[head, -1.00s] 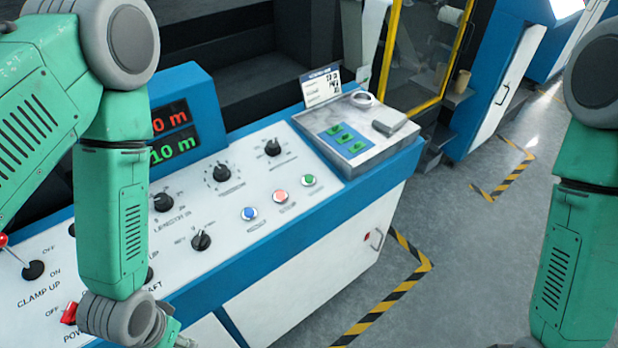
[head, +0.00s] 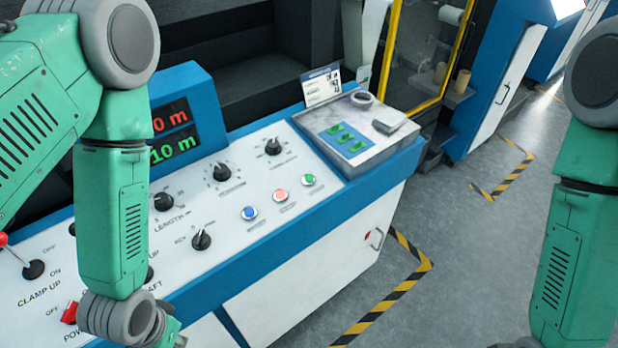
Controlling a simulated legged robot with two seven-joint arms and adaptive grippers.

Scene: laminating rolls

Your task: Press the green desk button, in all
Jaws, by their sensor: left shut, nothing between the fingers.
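The green desk button (head: 309,180) is a small round button with a pale rim on the white sloped desk panel. It is the rightmost of a row, beside a red button (head: 280,195) and a blue button (head: 249,213). My left arm comes down at the left over the panel. Only a small part of my left gripper (head: 180,341) shows at the bottom edge, well below and left of the green button, touching nothing that I can see. Its fingers are mostly cut off by the frame. My right arm hangs at the right edge, and its gripper is out of view.
Several black knobs, such as one (head: 201,239) near the blue button, stand up from the panel. A display box (head: 188,100) rises behind it. The air above the buttons is clear.

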